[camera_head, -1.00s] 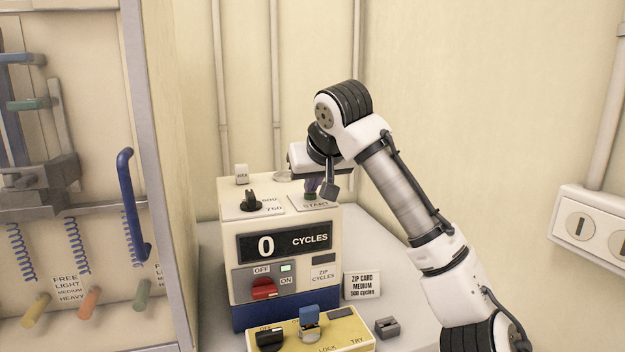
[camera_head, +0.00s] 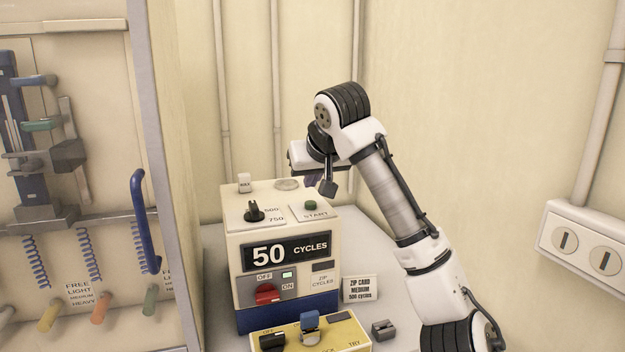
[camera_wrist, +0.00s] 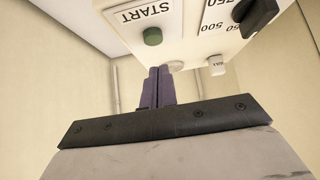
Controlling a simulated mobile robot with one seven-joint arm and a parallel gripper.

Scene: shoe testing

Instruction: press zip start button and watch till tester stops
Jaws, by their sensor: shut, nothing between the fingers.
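The zip cycle tester (camera_head: 283,225) is a cream box with a blue base on the counter. Its display (camera_head: 286,252) reads 50 CYCLES. The green start button (camera_head: 311,205) is on its top at the right, beside the START label; it also shows in the wrist view (camera_wrist: 153,37). The red OFF/ON knob (camera_head: 266,294) sits by a lit green lamp (camera_head: 288,275). My gripper (camera_head: 318,184) is shut and empty, above and behind the start button, apart from it. In the wrist view my closed fingers (camera_wrist: 159,80) point toward the tester's top, clear of the button.
A black dial (camera_head: 254,211) sits on the tester's top left. A card (camera_head: 360,289) reads ZIP CARD MEDIUM 500 cycles. A yellow box (camera_head: 345,333) stands in front. A cabinet with a blue handle (camera_head: 143,220) is at left; sockets (camera_head: 583,247) are on the right wall.

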